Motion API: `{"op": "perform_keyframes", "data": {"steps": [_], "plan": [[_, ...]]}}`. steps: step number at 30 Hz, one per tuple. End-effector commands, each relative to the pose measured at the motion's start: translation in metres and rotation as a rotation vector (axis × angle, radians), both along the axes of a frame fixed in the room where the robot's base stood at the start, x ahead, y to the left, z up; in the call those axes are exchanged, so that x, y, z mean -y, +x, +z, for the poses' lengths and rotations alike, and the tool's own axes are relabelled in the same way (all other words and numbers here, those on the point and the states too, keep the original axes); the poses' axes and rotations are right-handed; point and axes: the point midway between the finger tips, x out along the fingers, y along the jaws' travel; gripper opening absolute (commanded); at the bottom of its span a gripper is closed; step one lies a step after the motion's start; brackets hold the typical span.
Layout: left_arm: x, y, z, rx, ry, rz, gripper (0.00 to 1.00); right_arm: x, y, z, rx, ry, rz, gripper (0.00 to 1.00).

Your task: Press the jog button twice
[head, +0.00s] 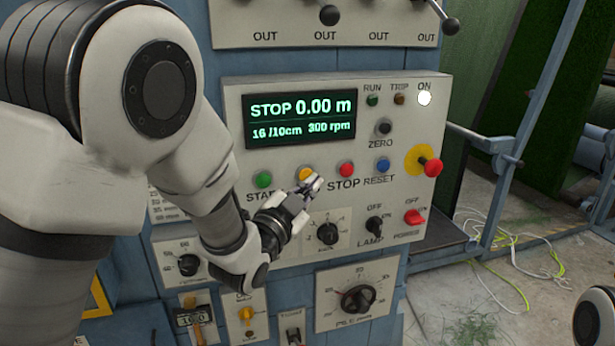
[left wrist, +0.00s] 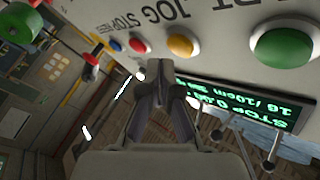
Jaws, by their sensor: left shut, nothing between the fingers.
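The jog button is the yellow-orange button (head: 305,174) on the pale control panel (head: 235,110), between the green start button (head: 264,180) and the red stop button (head: 346,169). My left gripper (head: 316,184) is shut and empty, with its tips just below and right of the jog button; it hides the JOG label in the head view. In the left wrist view the panel appears upside down, and the jog button (left wrist: 181,46) lies close to the shut fingertips (left wrist: 157,68). I cannot tell whether the tips touch the panel. My right gripper is not in view.
The display (head: 300,118) reads STOP 0.00 m, 16/10cm, 300 rpm. A blue reset button (head: 383,165) and a red emergency knob (head: 432,167) sit further right. Knobs and switches lie below, including the lamp switch (head: 374,226). Loose wires (head: 510,245) lie on the floor at right.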

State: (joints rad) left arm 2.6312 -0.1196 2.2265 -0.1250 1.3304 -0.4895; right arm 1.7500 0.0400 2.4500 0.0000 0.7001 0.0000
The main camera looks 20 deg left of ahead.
Motion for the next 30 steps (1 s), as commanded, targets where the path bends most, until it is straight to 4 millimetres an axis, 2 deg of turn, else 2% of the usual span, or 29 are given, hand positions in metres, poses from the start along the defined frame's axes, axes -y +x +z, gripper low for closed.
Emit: {"op": "perform_keyframes", "data": {"steps": [30], "plan": [[-0.0048,0.0081,0.0001,0.0,0.0,0.0,0.0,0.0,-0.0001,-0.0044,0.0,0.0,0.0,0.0]]}}
